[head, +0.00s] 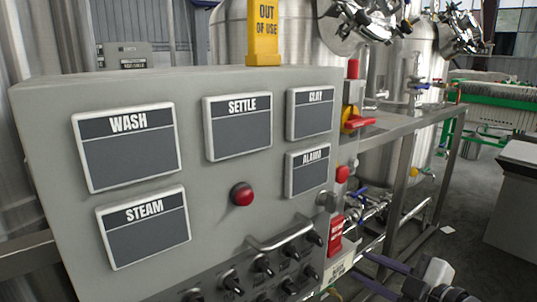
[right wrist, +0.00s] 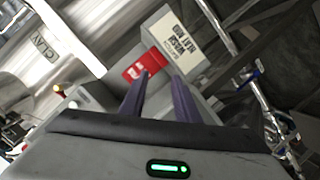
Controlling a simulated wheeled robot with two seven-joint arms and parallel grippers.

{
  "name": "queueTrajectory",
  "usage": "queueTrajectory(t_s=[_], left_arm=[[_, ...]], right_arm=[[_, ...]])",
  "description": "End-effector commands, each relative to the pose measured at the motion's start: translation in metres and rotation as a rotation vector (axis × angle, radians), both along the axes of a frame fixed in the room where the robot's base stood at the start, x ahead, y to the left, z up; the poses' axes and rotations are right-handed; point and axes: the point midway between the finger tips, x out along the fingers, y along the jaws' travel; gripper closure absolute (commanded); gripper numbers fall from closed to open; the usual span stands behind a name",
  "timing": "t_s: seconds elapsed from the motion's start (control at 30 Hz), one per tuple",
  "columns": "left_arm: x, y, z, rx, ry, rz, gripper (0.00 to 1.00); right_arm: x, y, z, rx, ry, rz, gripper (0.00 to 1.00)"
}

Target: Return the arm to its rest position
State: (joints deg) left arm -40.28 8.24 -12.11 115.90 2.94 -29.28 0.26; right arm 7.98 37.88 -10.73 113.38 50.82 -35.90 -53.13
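My right gripper (head: 358,267) is at the lower right of the head view, beside the right end of the grey control panel (head: 215,190). In the right wrist view its two purple fingers (right wrist: 162,84) stand apart, with nothing held between them. A red tag (right wrist: 142,67) and a pale lettered sign (right wrist: 176,42) lie beyond the fingertips. The red tag also shows in the head view (head: 336,234), on the panel's right side. My left gripper is in neither view.
The panel carries several labelled displays, a red button (head: 241,194), a handle and several black toggle switches (head: 264,266). Steel tanks, a metal frame (head: 400,127) and valves stand behind and right. A yellow "OUT OF USE" sign (head: 264,32) stands on top. Open floor shows at right.

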Motion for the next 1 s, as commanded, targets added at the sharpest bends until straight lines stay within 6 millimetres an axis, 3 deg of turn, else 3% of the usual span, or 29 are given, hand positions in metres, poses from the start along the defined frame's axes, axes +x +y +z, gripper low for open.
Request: queueTrajectory(t_s=[0.03,0.2,0.3,0.4,0.5,0.63,1.0], left_arm=[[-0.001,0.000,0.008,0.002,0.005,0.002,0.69],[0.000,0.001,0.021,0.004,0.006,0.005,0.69],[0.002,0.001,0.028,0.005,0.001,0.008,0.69],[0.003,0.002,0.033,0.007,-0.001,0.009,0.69],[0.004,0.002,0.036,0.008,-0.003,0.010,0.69],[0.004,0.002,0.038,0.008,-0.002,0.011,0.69],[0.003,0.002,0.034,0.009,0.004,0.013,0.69]], right_arm=[[-0.019,0.009,-0.037,0.071,0.097,-0.047,0.71],[-0.093,0.029,-0.142,0.267,0.367,-0.243,0.71],[-0.148,0.040,-0.188,0.363,0.506,-0.370,0.71],[-0.199,0.048,-0.220,0.437,0.612,-0.485,0.71],[-0.237,0.054,-0.238,0.484,0.684,-0.572,0.71],[-0.264,0.057,-0.249,0.514,0.729,-0.634,0.71],[-0.269,0.057,-0.252,0.519,0.737,-0.646,0.71]])
